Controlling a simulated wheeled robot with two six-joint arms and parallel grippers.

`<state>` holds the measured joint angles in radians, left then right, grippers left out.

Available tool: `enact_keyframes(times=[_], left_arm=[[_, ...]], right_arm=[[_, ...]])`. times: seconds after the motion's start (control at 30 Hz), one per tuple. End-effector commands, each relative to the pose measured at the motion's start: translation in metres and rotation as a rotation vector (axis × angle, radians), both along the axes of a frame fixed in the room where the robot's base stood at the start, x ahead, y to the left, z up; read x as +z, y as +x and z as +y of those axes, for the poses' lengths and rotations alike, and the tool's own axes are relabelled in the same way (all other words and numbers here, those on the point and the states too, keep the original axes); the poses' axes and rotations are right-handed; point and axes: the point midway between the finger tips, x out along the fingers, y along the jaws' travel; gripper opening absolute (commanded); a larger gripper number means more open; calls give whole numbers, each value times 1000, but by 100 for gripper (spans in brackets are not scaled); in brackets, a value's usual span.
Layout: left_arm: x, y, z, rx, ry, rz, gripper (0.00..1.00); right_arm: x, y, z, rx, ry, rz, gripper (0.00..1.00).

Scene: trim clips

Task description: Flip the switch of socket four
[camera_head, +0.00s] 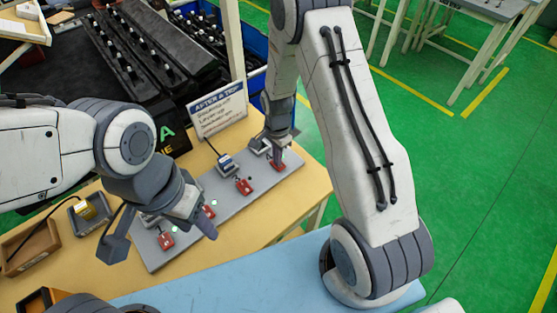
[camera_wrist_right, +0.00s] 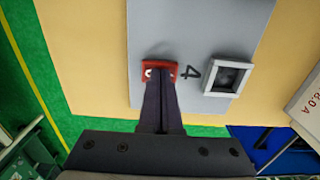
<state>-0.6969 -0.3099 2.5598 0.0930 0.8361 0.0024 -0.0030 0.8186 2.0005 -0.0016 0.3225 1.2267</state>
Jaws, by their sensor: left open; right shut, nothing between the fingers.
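The grey socket panel (camera_head: 220,205) lies on the yellow table, with red switches in a row along it. Socket four (camera_wrist_right: 229,76) is a pale square frame with a dark, empty-looking inside, beside the printed 4 (camera_wrist_right: 190,72). Its red switch (camera_wrist_right: 160,67) lies at my right gripper (camera_wrist_right: 160,78), whose shut fingertips cover part of it. Contact and switch position cannot be told. In the head view the right gripper (camera_head: 278,156) points down at the far end of the panel. My left gripper (camera_head: 194,212) is open over the near part, hiding some of it.
An AFTER A TRIP sign (camera_head: 217,108) stands behind the panel. A plug with a cable (camera_head: 227,162) sits by the neighbouring switch (camera_head: 243,186). A small tray with a yellow item (camera_head: 85,208) lies at left.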

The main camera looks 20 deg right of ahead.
Motion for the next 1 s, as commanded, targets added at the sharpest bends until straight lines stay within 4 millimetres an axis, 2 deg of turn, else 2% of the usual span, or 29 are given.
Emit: enact_keyframes(times=[0.3,0.47,0.67,0.7,0.73,1.0], left_arm=[[1,0,0,0,0,0,50],[11,0,0,0,0,0,50],[41,0,0,-4,0,0,50],[28,0,0,-4,-1,-1,50],[24,0,0,-3,-1,-1,50],[9,0,0,0,1,1,50]], right_arm=[[1,0,0,-1,0,1,0],[14,0,-1,-1,0,0,0],[52,0,-2,-3,0,-1,0],[51,1,-2,-3,0,-5,0],[56,2,-2,-3,1,-7,0],[111,1,-1,-3,0,-5,0]])
